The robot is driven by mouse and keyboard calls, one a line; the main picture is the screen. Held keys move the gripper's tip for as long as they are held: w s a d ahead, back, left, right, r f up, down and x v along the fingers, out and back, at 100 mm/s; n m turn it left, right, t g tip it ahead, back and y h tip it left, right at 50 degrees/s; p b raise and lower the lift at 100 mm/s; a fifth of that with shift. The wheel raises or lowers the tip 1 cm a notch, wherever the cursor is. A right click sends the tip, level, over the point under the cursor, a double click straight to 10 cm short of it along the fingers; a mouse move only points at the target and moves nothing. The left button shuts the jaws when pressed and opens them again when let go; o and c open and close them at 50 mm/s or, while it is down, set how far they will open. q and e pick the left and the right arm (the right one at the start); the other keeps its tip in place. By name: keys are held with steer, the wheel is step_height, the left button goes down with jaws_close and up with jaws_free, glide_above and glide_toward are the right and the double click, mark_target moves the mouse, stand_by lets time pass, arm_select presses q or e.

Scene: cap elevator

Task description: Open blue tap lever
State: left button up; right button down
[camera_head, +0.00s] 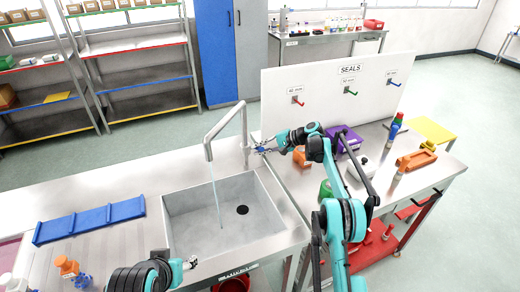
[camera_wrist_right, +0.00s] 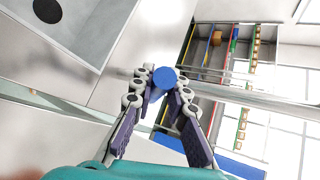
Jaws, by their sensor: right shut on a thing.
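The steel tap (camera_head: 244,125) stands at the back right corner of the sink, its spout reaching over the basin. A thin stream of water (camera_head: 216,195) falls from the spout. The blue tap lever (camera_head: 260,149) sticks out to the right of the tap's post. My right gripper (camera_head: 268,149) is at the lever, coming from the right. In the right wrist view, its fingertips (camera_wrist_right: 163,80) are closed around the round blue end of the lever (camera_wrist_right: 164,78). My left arm's end (camera_head: 180,268) is low in the head view, in front of the sink; its fingers are not clear.
The sink basin (camera_head: 180,215) is empty with a dark drain. A blue tray (camera_head: 88,220) lies on the counter to the left. A white SEALS panel (camera_head: 320,105) stands behind the right bench, which holds a purple box (camera_head: 349,138) and an orange block (camera_head: 416,160).

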steer(key=shift+w+r, duration=0.1)
steer(key=shift+r, duration=0.15)
stand_by(0.4)
steer(key=c, duration=1.5)
jaws_free()
steer(key=shift+g, duration=0.3)
steer(key=v, duration=1.2)
steer(key=shift+a, duration=0.1)
